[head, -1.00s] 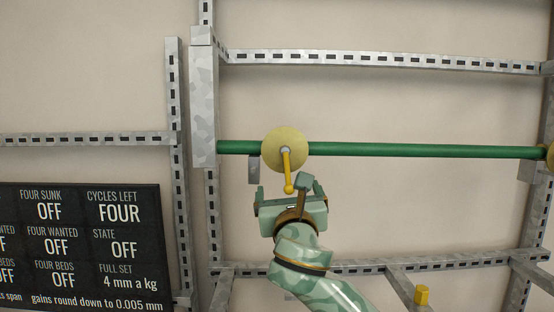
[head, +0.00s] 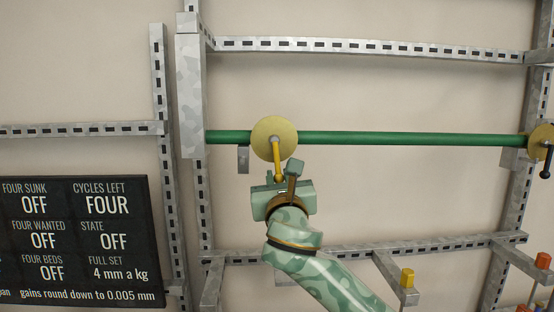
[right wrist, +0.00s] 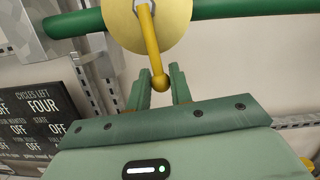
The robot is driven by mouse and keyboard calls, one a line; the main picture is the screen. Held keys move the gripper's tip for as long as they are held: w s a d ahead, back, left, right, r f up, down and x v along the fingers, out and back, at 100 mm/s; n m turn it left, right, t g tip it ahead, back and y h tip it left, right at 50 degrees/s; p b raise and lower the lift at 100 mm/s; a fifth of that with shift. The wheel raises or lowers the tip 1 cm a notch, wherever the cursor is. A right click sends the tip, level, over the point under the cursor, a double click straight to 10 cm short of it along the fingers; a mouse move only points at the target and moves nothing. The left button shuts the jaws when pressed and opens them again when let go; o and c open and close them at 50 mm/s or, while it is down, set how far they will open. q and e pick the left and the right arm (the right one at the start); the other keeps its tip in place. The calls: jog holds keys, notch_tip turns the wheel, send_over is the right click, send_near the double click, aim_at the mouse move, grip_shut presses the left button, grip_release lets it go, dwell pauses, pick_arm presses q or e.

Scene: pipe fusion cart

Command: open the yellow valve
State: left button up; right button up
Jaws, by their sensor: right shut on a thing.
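The yellow valve has a pale yellow disc (head: 265,130) on the green pipe (head: 400,138). Its yellow lever (head: 277,155) hangs almost straight down from the hub and ends in a round knob. The disc and lever also show large in the right wrist view (right wrist: 150,35). My right gripper (head: 281,177) reaches up from below and is shut on the lever's lower end, with the knob (right wrist: 159,82) between its two fingers (right wrist: 161,86). My left gripper is not in view.
A second pale disc with a black lever (head: 547,160) sits at the pipe's right end. Slotted metal rails (head: 370,46) frame the pipe. A dark text board (head: 80,240) stands lower left. Small yellow (head: 407,278) and orange (head: 543,260) pieces are lower right.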

jog(key=n+p, duration=0.1)
jog(key=p, duration=0.1)
jog(key=d+n+p, duration=0.1)
jog(key=p, duration=0.1)
jog(key=shift+d+r+n+y, duration=0.2)
jog(key=shift+n+y, duration=0.1)
